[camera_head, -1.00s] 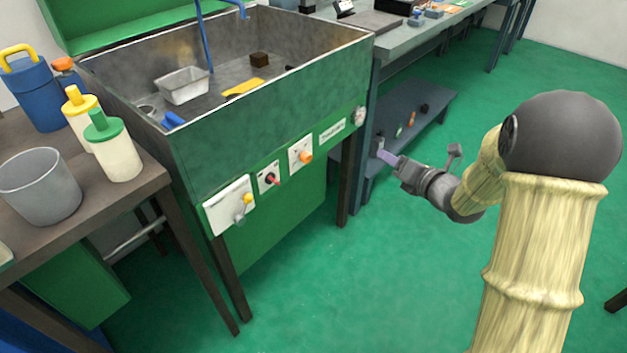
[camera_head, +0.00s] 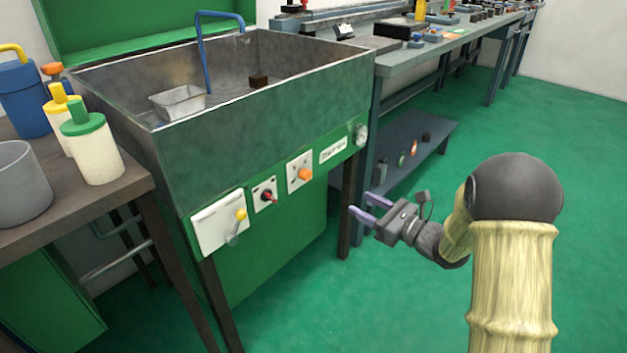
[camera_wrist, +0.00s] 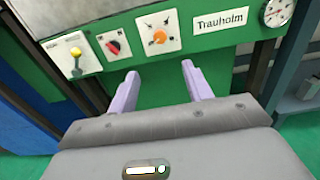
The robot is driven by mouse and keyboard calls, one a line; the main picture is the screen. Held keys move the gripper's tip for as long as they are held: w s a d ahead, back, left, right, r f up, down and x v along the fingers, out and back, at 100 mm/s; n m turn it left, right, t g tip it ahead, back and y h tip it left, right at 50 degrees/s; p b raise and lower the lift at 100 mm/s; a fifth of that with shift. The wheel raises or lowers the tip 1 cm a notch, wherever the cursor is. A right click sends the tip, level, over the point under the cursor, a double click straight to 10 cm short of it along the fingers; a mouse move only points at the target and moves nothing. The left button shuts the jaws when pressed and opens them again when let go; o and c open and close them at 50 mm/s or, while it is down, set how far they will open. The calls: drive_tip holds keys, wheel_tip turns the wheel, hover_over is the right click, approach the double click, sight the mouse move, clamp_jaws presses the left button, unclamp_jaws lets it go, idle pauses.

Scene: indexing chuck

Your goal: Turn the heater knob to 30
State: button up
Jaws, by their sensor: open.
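A green wash tank carries a row of controls on its front panel. The knobs are an orange one on a white dial plate (camera_head: 304,174), also in the wrist view (camera_wrist: 159,37), and a red one on a smaller plate (camera_head: 266,196), also in the wrist view (camera_wrist: 113,46). Which one is the heater knob I cannot tell, as the labels are too small to read. My gripper (camera_head: 362,208) is open and empty, in front of the panel and below and right of the orange knob. Its two lilac fingers (camera_wrist: 160,82) point at the panel in the wrist view, apart from both knobs.
A yellow-tipped lever (camera_head: 240,215) sits on a white plate at the panel's left. A round gauge (camera_head: 361,134) and a "Trauholm" label (camera_wrist: 220,20) are at the right. A low shelf bench (camera_head: 420,120) stands right of the tank. The green floor before the panel is clear.

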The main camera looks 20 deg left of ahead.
sight(309, 177)
drive_tip(key=b+x, duration=0.3)
drive_tip(key=x, duration=1.3)
drive_tip(key=shift+w+a, duration=0.15)
drive_tip(key=shift+a, duration=0.2)
drive_tip(key=c, duration=1)
